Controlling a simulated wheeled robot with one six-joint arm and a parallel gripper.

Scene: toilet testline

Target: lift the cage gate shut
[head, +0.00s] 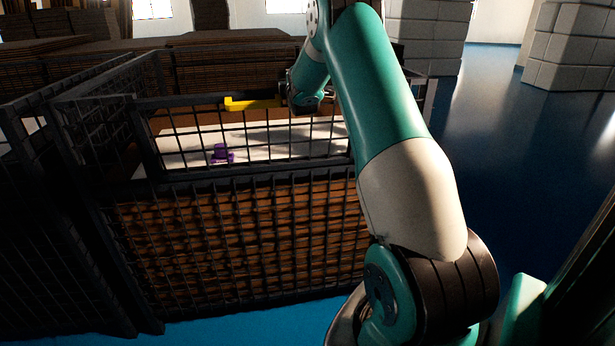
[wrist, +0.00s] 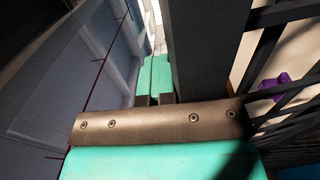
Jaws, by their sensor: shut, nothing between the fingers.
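The cage gate (head: 262,141) is a dark mesh panel on the upper front of the cage. It stands roughly upright above the lower mesh front; I cannot tell whether it is flush with the frame. A yellow handle bar (head: 252,104) is at its top edge. My gripper (head: 305,103) is at the right end of the handle in the head view, partly hidden by my arm. I cannot tell whether it touches the gate. In the wrist view my teal fingers (wrist: 154,78) are together and empty, beside a dark bar (wrist: 198,50).
The lower cage front (head: 245,240) is fixed-looking mesh before brown stacked material. A purple object (head: 220,154) sits on a white surface inside the cage; it also shows in the wrist view (wrist: 274,87). White block stacks (head: 428,38) stand behind right. Blue floor at right is clear.

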